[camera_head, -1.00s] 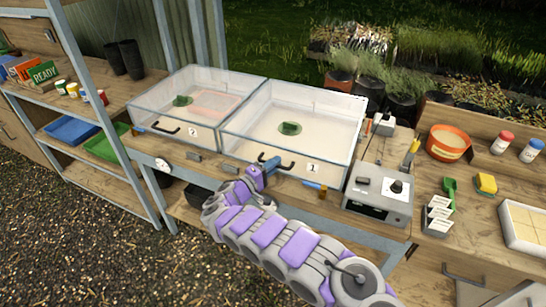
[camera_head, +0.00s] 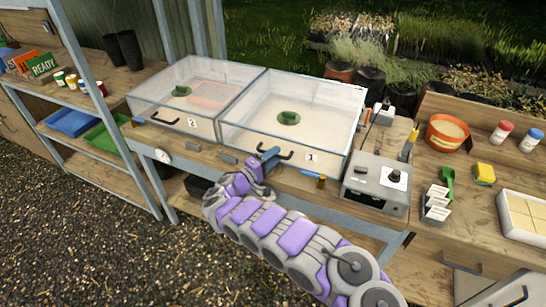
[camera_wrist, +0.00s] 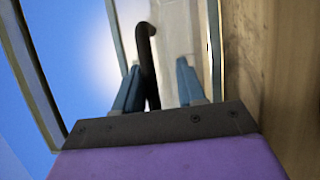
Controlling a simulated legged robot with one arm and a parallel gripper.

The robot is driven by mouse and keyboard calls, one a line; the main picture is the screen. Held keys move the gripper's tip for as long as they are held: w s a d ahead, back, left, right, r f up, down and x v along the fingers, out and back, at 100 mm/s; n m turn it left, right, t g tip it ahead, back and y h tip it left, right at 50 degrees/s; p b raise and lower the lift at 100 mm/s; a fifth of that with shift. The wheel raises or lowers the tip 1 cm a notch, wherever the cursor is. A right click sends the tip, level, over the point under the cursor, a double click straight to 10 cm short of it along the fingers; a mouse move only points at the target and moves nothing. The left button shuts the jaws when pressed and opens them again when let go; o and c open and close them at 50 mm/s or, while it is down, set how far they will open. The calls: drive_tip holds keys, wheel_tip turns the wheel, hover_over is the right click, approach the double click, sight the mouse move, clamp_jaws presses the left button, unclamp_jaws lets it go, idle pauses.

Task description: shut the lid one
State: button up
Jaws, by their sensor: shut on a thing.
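Box one (camera_head: 311,157) is the clear-walled box on the right, with a "1" label and a black handle (camera_head: 287,156) on its front. Its clear top looks level with that of box two beside it; I cannot tell whether the lid is fully seated. A green piece on a round disc shows inside. My gripper (camera_head: 270,156) is at the left part of the handle, shut on it. In the wrist view, the black handle (camera_wrist: 148,60) stands between the blue fingers of my gripper (camera_wrist: 158,85), nearer the left one.
Box two (camera_head: 192,122) stands directly left. A grey control unit (camera_head: 376,182) stands close on the right of box one. An orange pot (camera_head: 447,132) and a white tray (camera_head: 525,222) are further right. A shelf post (camera_head: 128,115) rises at left.

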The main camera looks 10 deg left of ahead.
drive_tip(key=p+v, duration=0.2)
drive_tip(key=v, duration=1.5)
drive_tip(key=shift+s+a+p, duration=0.15)
drive_tip(key=shift+a+p, duration=0.05)
drive_tip(key=shift+p, duration=0.15)
drive_tip(key=shift+a+f, duration=0.1)
